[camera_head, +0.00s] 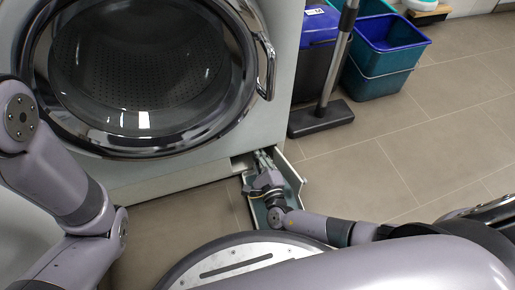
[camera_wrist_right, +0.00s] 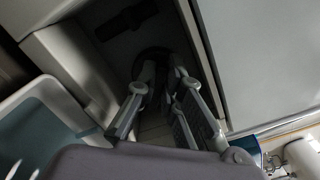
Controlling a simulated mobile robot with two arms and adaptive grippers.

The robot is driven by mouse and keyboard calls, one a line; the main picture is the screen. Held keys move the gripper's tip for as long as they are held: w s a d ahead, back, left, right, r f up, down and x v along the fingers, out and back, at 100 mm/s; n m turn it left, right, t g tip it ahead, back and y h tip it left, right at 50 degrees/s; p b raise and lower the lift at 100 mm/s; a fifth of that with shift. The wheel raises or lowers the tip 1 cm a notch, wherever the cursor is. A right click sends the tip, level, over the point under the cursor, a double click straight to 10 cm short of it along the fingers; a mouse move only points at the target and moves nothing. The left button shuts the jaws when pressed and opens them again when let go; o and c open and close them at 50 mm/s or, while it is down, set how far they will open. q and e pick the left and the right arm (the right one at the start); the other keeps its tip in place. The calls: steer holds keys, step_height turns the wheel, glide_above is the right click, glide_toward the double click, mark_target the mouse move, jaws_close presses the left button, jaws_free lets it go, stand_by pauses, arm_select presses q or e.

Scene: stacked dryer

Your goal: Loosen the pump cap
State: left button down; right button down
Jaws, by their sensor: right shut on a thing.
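The washer or dryer (camera_head: 200,160) stands at the upper left, with an open compartment at its lower right corner. My right gripper (camera_head: 263,157) reaches into this compartment. In the right wrist view, my right gripper (camera_wrist_right: 164,76) has its two fingertips on the dark, round pump cap (camera_wrist_right: 152,54) inside the dark recess. The fingers stand a little apart with the cap between them. The cap is in deep shadow and mostly hidden by the fingers, so how far it is turned cannot be told. My left arm shows at the left, but its gripper is out of view.
A mop base (camera_head: 320,118) and blue buckets (camera_head: 385,65) stand to the right. The tiled floor (camera_head: 430,140) at the right is clear.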

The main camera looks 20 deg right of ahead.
steer(key=shift+w+a+n+p, duration=0.1)
steer(key=shift+n+p, duration=0.4)
steer(key=shift+n, duration=0.6)
steer(key=c, duration=1.7)
jaws_free()
steer(key=shift+f, duration=0.1)
